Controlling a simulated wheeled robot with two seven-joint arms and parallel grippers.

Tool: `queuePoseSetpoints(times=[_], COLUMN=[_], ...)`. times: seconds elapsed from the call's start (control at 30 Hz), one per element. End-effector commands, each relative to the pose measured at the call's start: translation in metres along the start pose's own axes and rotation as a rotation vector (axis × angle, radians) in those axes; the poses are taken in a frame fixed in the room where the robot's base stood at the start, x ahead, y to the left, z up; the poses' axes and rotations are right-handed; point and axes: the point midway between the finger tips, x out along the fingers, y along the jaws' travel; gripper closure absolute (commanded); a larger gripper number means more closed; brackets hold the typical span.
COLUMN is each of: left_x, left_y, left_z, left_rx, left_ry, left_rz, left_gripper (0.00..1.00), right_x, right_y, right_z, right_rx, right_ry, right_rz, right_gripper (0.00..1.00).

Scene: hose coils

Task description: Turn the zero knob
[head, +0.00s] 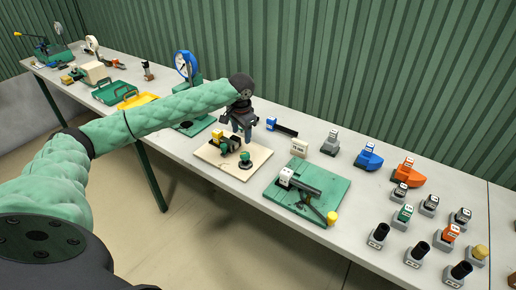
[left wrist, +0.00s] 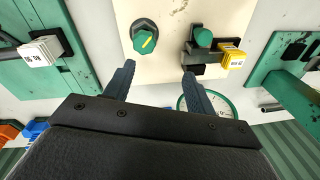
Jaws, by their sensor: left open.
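A round dark green knob with a yellow line across its top, which I take as the zero knob (left wrist: 145,38), sits on a cream board (left wrist: 180,14) in the left wrist view. In the head view the knob (head: 245,159) stands near the front right of the cream board (head: 219,162). I see no readable label on it. My left gripper (head: 241,130) is open and points down over the back of that board. In the left wrist view its fingers (left wrist: 159,73) are apart and empty, with the knob beyond the left fingertip and no contact seen. My right gripper is out of view.
Beside the knob is a black fixture with a green cap (left wrist: 203,37) and a yellow labelled block (left wrist: 232,58). A green board (head: 325,186) with a black lever device lies to the right. A blue-rimmed dial (head: 185,64) stands behind my arm. Several labelled pieces crowd the table's right.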

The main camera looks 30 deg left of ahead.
Motion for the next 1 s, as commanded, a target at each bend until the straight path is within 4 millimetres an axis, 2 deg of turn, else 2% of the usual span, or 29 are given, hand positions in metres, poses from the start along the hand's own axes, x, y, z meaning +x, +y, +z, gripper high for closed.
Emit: queuePoseSetpoints(times=[0.1,0.3,0.47,0.67,1.0], left_x=[0.003,0.002,0.004,0.024,0.068], left_y=[0.005,0.015,0.015,0.017,0.022], left_z=[0.004,0.008,0.009,0.01,0.012], left_rx=[-0.05,-0.107,-0.145,-0.146,-0.147], left_ry=[-0.033,-0.057,-0.061,-0.063,-0.061], left_rz=[0.067,0.114,0.111,0.109,0.11], left_gripper=[0.45,0.45,0.45,0.45,0.45], right_x=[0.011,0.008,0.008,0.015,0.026], right_y=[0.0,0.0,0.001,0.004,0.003], right_z=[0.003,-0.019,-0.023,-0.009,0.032], right_rx=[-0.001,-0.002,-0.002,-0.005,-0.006], right_ry=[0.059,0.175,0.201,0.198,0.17], right_rz=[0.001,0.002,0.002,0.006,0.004], right_gripper=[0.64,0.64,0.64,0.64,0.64])
